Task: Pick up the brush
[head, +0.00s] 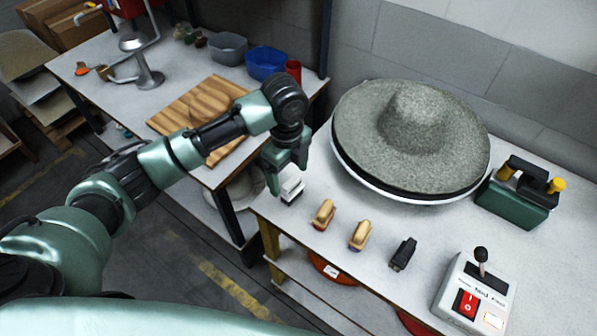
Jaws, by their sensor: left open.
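Several small brush-like blocks stand in a row along the front edge of the right table: a white one (291,190), two tan wooden ones, the first (324,215) and the second (360,235), and a black one (403,254). I cannot tell which of them the task means. My left gripper (287,175) points down with its fingers apart, right by the white block at the table's left corner. The fingers partly cover that block; I cannot tell whether they touch it. My right gripper is out of view.
A large grey felt hat (410,130) on a round base fills the table's back. A green box with yellow knobs (517,195) and a switch box with a lever (474,290) stand right. On the left table are a wooden board (185,107) and a blue bin (265,63).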

